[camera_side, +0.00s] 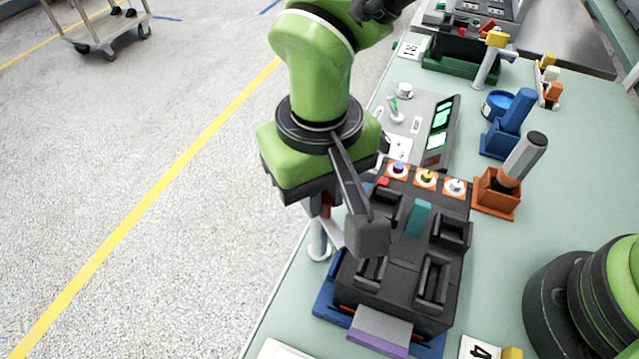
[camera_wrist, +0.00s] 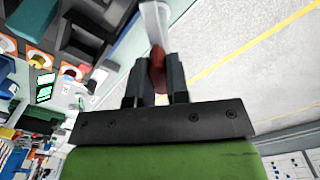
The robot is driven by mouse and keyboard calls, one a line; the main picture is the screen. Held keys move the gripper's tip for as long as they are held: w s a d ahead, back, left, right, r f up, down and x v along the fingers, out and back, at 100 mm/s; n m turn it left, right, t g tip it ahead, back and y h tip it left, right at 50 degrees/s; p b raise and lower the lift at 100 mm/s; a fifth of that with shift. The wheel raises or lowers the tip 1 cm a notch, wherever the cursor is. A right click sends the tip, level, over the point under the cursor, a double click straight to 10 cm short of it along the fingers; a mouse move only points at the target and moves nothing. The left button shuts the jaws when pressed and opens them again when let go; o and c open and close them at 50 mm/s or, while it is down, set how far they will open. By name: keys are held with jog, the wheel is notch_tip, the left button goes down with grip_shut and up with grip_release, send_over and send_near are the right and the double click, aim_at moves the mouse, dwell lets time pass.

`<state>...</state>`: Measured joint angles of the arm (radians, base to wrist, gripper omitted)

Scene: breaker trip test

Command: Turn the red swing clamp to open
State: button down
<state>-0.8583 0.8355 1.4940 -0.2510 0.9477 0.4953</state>
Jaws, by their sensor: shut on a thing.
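The red swing clamp (camera_side: 326,206) is at the left edge of the dark breaker block (camera_side: 405,262), mostly hidden under my wrist. Its pale post (camera_side: 318,243) stands beside the block, with a pale arm next to it. In the wrist view the red part of the clamp (camera_wrist: 158,72) sits between the two dark fingers of my gripper (camera_wrist: 157,84), and a white bar extends beyond it. My gripper is shut on the red part. In the side view its fingertips are largely hidden by the green wrist and a dark bracket.
The blue fixture (camera_side: 325,300) holds the block, with a purple-faced piece (camera_side: 380,330) in front. A grey panel with green screens (camera_side: 437,130) stands behind. Orange (camera_side: 497,195) and blue (camera_side: 500,140) holders stand to the right. Open floor lies to the left.

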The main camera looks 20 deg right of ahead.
jog(key=m, duration=0.5)
jog(key=shift+m, duration=2.5)
jog(key=c, duration=1.1)
grip_release()
jog(key=shift+r, duration=0.15)
notch_tip(320, 180, up, 10)
jog(key=shift+f, duration=0.1)
